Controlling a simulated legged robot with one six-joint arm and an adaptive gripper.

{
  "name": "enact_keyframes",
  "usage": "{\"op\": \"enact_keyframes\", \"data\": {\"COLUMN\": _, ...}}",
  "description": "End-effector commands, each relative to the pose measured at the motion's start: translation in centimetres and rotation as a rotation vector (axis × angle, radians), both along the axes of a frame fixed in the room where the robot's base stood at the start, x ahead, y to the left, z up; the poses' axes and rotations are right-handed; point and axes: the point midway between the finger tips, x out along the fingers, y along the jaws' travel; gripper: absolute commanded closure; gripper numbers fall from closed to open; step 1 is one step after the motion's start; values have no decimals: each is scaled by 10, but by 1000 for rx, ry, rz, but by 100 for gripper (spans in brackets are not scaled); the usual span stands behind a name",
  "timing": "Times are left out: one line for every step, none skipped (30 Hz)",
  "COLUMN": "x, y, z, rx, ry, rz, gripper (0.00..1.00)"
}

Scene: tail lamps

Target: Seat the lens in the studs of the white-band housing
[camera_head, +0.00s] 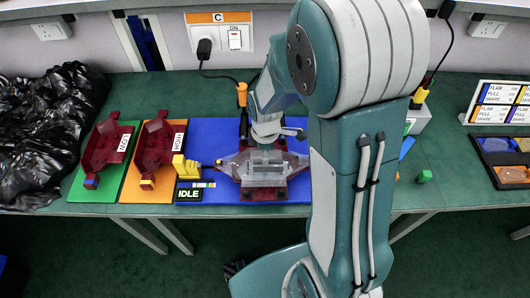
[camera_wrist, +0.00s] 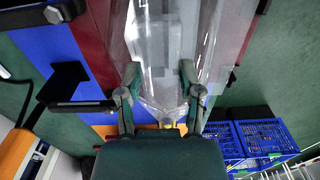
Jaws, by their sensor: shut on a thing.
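A clear lens (camera_head: 238,165) lies over a dark red housing (camera_head: 250,194) on the blue mat (camera_head: 215,135). My gripper is shut on the lens; in the wrist view its two fingertips (camera_wrist: 160,82) stand on either side of the lens (camera_wrist: 150,45). In the head view my arm partly covers the lens. I cannot tell whether the lens touches the studs, which are hidden. Two more dark red housings lie at left, one on a green mat (camera_head: 75,193), one on an orange mat (camera_head: 130,193). I cannot make out a white band on the housing under the lens.
A yellow block (camera_head: 187,168) and an IDLE sign (camera_head: 188,195) stand left of the lens. Black plastic sheeting (camera_head: 45,120) fills the far left.

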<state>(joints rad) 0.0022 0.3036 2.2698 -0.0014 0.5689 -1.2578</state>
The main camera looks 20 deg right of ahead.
Motion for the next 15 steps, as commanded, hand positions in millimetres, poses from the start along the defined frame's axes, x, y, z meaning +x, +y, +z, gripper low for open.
{"op": "enact_keyframes", "data": {"x": 0, "y": 0, "z": 0, "rx": 0, "ry": 0, "rz": 0, "gripper": 100}}
{"op": "enact_keyframes", "data": {"x": 0, "y": 0, "z": 0, "rx": 0, "ry": 0, "rz": 0, "gripper": 100}}
{"op": "enact_keyframes", "data": {"x": 0, "y": 0, "z": 0, "rx": 0, "ry": 0, "rz": 0, "gripper": 100}}
{"op": "enact_keyframes", "data": {"x": 0, "y": 0, "z": 0, "rx": 0, "ry": 0, "rz": 0, "gripper": 100}}
{"op": "enact_keyframes", "data": {"x": 0, "y": 0, "z": 0, "rx": 0, "ry": -1, "rz": 0, "gripper": 100}}
{"op": "enact_keyframes", "data": {"x": 0, "y": 0, "z": 0, "rx": 0, "ry": 0, "rz": 0, "gripper": 100}}
{"op": "enact_keyframes", "data": {"x": 0, "y": 0, "z": 0, "rx": 0, "ry": 0, "rz": 0, "gripper": 100}}
{"op": "enact_keyframes", "data": {"x": 0, "y": 0, "z": 0, "rx": 0, "ry": 0, "rz": 0, "gripper": 100}}
{"op": "enact_keyframes", "data": {"x": 0, "y": 0, "z": -1, "rx": 0, "ry": 0, "rz": 0, "gripper": 100}}
{"op": "enact_keyframes", "data": {"x": 0, "y": 0, "z": -2, "rx": 0, "ry": 0, "rz": 0, "gripper": 100}}
{"op": "enact_keyframes", "data": {"x": 0, "y": 0, "z": -2, "rx": 0, "ry": 0, "rz": 0, "gripper": 100}}
{"op": "enact_keyframes", "data": {"x": 0, "y": 0, "z": -4, "rx": 0, "ry": 0, "rz": 0, "gripper": 100}}
{"op": "enact_keyframes", "data": {"x": 0, "y": 0, "z": -4, "rx": 0, "ry": 0, "rz": 0, "gripper": 44}}
{"op": "enact_keyframes", "data": {"x": 0, "y": 0, "z": -3, "rx": 0, "ry": 0, "rz": 0, "gripper": 30}}
{"op": "enact_keyframes", "data": {"x": 0, "y": 0, "z": -3, "rx": 0, "ry": 0, "rz": 0, "gripper": 12}}
